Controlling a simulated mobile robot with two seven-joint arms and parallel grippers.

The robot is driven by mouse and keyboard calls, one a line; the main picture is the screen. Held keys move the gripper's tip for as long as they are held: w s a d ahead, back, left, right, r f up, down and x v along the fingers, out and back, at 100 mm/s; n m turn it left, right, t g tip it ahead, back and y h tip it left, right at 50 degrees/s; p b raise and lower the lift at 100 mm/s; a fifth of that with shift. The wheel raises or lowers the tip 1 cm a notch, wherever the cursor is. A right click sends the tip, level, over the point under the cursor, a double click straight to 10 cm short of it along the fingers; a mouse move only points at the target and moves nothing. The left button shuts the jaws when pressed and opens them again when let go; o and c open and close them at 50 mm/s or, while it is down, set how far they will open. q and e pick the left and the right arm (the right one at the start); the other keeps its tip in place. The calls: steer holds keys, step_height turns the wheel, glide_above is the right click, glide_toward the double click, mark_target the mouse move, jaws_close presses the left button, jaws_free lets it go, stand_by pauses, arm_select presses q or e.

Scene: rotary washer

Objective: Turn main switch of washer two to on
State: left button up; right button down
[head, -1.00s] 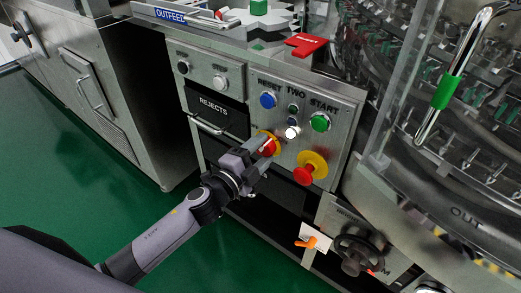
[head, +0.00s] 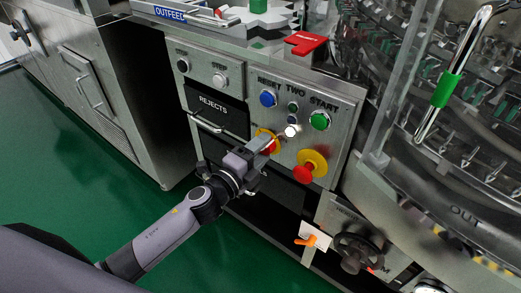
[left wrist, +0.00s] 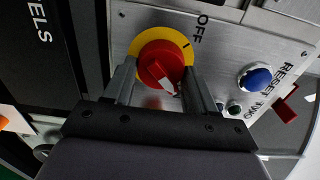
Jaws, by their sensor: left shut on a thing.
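The red main switch knob (left wrist: 158,62) sits on a round yellow plate on the washer's front panel, with the word OFF (left wrist: 199,28) beside it in the left wrist view. A dark mark shows on the plate toward OFF. In the head view the yellow plate (head: 263,133) shows just past my left gripper (head: 268,147). My left gripper is shut on the red knob, one finger on each side of it. The knob's far side and any ON label are hidden. My right gripper is out of view.
A red mushroom button on yellow (head: 309,168) stands close to the right of my gripper. Above are the blue RESET button (head: 268,99), a lit white button (head: 292,131) and the green START button (head: 319,121). The REJECTS drawer (head: 215,110) with its handle is at left.

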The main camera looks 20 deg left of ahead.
arm_select(q)
steer(key=o, duration=1)
steer(key=v, duration=0.7)
